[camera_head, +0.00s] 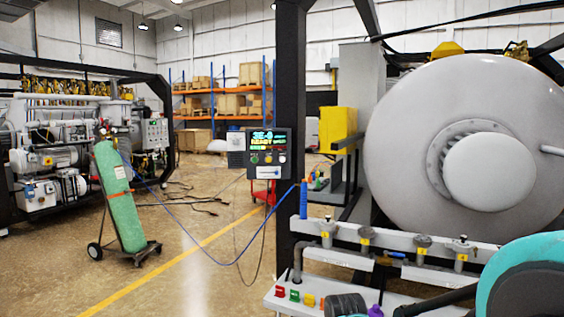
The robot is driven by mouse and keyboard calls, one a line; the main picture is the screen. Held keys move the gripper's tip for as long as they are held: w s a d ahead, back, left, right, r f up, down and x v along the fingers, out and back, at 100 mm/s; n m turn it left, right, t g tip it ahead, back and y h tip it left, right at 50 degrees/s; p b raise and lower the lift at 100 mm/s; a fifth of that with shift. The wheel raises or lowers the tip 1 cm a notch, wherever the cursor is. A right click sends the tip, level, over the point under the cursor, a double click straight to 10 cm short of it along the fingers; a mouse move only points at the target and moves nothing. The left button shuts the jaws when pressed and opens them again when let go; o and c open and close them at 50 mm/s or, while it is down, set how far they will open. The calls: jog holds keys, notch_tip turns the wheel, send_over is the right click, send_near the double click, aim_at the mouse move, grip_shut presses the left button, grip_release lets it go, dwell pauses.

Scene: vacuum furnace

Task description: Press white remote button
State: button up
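A dark control box (268,153) hangs near the black frame post in the middle of the view. Its lit display (264,139) shows green and yellow text, including the word READY. A row of small round buttons lies below the display; their colours are hard to tell. A white rectangular piece (268,172) sits at the lower part of the box. I cannot tell for certain which part is the white remote button. No gripper fingers show in this view.
A large grey furnace vessel (420,135) fills the right side. A black post (291,80) stands beside the box. A white pipe (400,238) with valves and a bench with coloured knobs are in front. A green gas cylinder (119,195) on a cart stands left, with open floor between.

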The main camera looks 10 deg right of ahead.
grip_shut()
dwell(0.3)
dwell(1.2)
